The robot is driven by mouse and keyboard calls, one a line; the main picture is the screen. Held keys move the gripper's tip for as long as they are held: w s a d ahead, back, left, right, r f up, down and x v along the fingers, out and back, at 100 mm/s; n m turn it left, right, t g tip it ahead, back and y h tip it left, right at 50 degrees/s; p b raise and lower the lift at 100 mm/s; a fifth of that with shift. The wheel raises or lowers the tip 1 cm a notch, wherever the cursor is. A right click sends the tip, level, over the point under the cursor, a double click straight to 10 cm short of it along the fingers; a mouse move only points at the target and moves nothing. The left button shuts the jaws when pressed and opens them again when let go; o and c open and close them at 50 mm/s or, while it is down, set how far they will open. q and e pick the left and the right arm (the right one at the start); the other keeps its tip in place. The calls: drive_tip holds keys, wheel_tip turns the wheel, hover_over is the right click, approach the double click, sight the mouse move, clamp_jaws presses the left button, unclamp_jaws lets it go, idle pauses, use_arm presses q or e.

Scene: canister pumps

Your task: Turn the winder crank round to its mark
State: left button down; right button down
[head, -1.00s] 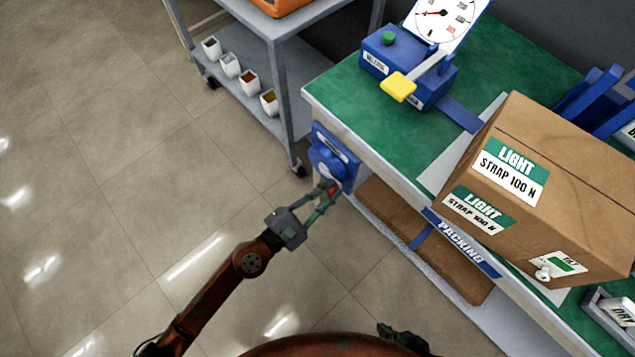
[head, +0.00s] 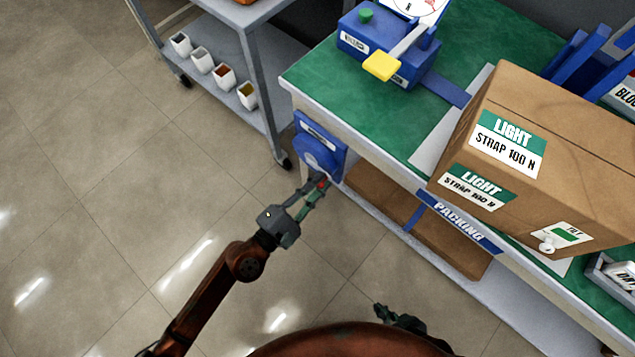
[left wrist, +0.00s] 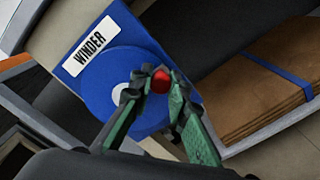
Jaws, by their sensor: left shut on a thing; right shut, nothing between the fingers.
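The blue winder (head: 320,150) is fixed to the near left end of the packing bench. In the left wrist view, its round blue disc (left wrist: 95,92) shows below a white WINDER label (left wrist: 91,46). The crank's red knob (left wrist: 160,80) is between my left fingertips, at the right side of the disc. My left gripper (head: 318,184) is shut on this knob; it also shows in the left wrist view (left wrist: 155,84). The mark cannot be made out. My right gripper (head: 392,318) is low in the head view, away from the bench, shut and empty.
A large cardboard box (head: 545,150) sits on the green bench top (head: 340,95). A blue device with a yellow lever (head: 382,66) and dial stands behind. A grey trolley (head: 225,85) with several small pots is left of the bench. Open floor lies left.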

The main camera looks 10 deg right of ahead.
use_arm(q)
drive_tip(key=c, duration=1.9)
unclamp_jaws()
drive_tip(key=shift+s+f, duration=0.1)
drive_tip(key=shift+o, duration=0.4)
drive_tip(key=shift+a, duration=0.1)
drive_tip(key=v, duration=1.2)
